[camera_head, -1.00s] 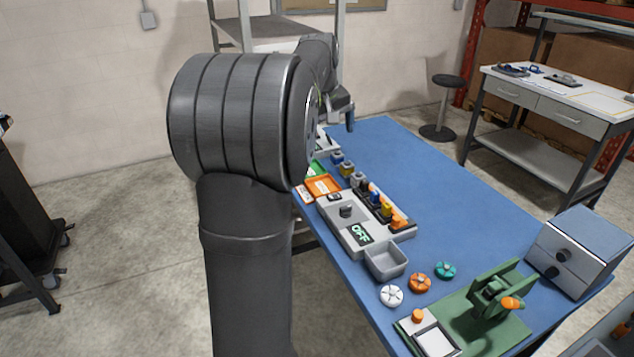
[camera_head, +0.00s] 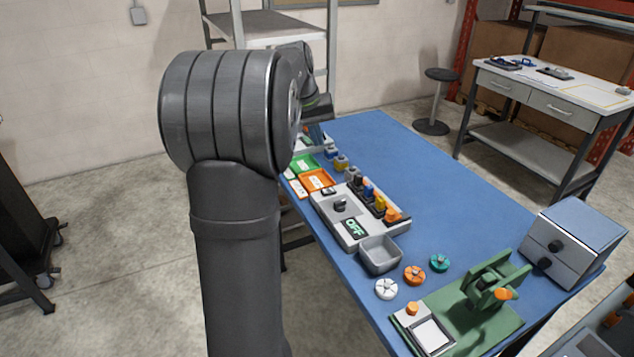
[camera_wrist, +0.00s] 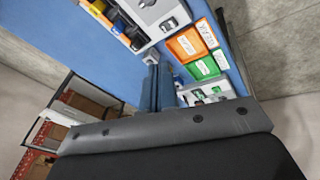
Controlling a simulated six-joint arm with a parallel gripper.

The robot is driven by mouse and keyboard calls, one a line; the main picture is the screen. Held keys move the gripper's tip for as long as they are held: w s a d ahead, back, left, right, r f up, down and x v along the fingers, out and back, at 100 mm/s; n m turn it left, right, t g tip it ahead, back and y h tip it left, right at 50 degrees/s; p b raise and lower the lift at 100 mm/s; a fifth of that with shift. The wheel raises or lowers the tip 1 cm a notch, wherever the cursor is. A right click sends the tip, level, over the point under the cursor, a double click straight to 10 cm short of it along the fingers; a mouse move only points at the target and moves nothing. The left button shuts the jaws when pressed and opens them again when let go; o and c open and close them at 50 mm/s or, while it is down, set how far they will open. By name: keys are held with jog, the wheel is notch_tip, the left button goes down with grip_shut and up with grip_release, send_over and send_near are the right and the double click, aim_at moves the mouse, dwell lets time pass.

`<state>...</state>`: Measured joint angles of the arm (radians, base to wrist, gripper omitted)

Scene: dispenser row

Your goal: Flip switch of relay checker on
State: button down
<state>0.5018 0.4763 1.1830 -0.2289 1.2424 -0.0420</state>
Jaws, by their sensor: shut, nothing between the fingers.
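The relay checker (camera_head: 352,226) is a grey box on the blue table, with a display that reads OFF (camera_head: 354,228). A dark knob (camera_head: 340,206) stands on its top face, and a small black rocker (camera_head: 328,192) sits at its far end. I cannot tell for sure which is the switch. In the wrist view part of the checker (camera_wrist: 148,12) shows at the top, with the rocker (camera_wrist: 170,25) near its edge.
Orange (camera_head: 317,180) and green (camera_head: 303,164) trays lie beyond the checker. Coloured blocks (camera_head: 380,202) line its right side. A grey bin (camera_head: 380,256), several round knobs (camera_head: 414,275) and a green fixture (camera_head: 470,310) stand nearer. The table's right middle is clear.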

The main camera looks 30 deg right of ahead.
jog(key=w+a+f+m+g+h, duration=0.1)
jog(key=f+m, duration=0.5)
jog(key=m, duration=0.7)
jog(key=shift+w+a+f+h, duration=0.35)
jog(key=shift+w+a+h, duration=0.4)
jog(key=shift+w+h, duration=0.75)
jog(key=shift+w, duration=0.1)
send_over(327, 190)
jog(key=a, duration=0.2)
notch_tip(327, 190, down, 8)
jog(key=shift+a+r, duration=0.1)
notch_tip(327, 190, down, 3)
jog(key=shift+a+f, duration=0.1)
jog(key=shift+f, duration=0.05)
jog(key=shift+a+f, duration=0.1)
jog(key=shift+f, duration=0.3)
